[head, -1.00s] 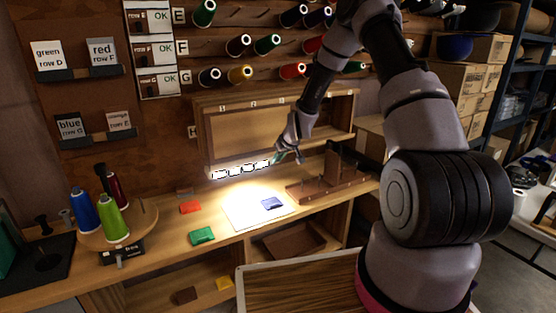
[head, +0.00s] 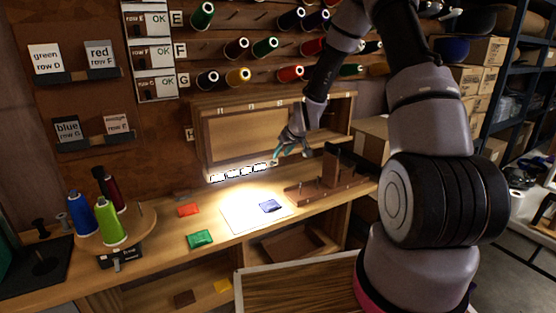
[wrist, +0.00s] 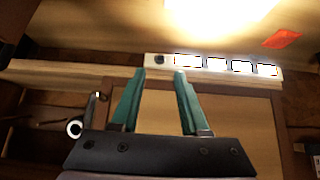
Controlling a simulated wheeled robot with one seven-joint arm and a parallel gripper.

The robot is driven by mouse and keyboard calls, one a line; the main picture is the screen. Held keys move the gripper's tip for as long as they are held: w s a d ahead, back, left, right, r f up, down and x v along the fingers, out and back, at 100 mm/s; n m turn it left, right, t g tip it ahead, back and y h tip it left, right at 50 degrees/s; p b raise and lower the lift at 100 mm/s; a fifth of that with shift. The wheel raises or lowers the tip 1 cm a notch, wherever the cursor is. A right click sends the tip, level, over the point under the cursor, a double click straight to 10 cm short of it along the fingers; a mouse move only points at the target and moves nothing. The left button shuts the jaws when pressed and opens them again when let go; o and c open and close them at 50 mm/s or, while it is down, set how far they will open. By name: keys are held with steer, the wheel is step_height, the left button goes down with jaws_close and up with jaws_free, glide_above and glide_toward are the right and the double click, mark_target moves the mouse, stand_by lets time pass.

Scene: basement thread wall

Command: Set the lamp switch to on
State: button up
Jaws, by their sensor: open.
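The lamp is a pale bar along the lower front of the wall cabinet, with several bright white panels (head: 240,173); it also shows in the wrist view (wrist: 216,65). Light falls on the bench below it. A small dark round spot (wrist: 160,60), perhaps the lamp switch, sits at the bar's end beside the panels in the wrist view; its setting is too small to tell. My gripper (head: 290,155) is at the bar's right end in the head view. In the wrist view its teal fingers (wrist: 161,78) are apart and empty, their tips just short of the dark spot.
The wooden cabinet (head: 250,135) is close behind the bar. A brown wooden stand (head: 330,180) is on the bench at right. Red (head: 189,209), green (head: 200,239) and blue (head: 270,206) packets lie on the bench. Thread spools stand on a round board at left.

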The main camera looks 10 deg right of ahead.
steer(key=v, duration=0.3)
steer(key=shift+s+r, duration=0.2)
steer(key=shift+r, duration=0.1)
steer(key=shift+d+r, duration=0.1)
steer(key=s+d+r+m+h, duration=0.1)
steer(key=s+d+r+m, duration=0.1)
steer(key=s+r, duration=0.6)
steer(key=s+d+r+m+h, duration=0.1)
steer(key=s+r, duration=0.3)
steer(key=r, duration=0.7)
steer(key=s+r+m, duration=0.1)
steer(key=s+r, duration=0.2)
steer(key=s, duration=0.4)
steer(key=s+r+m+y, duration=0.1)
steer(key=s+r, duration=0.3)
steer(key=s, duration=0.4)
steer(key=s+r+m, duration=0.2)
steer(key=s+r, duration=0.1)
steer(key=s, duration=0.4)
steer(key=shift+s+d+r+m+y, duration=0.15)
steer(key=shift+d+r+m+y, duration=0.15)
steer(key=shift+d+r+m, duration=0.1)
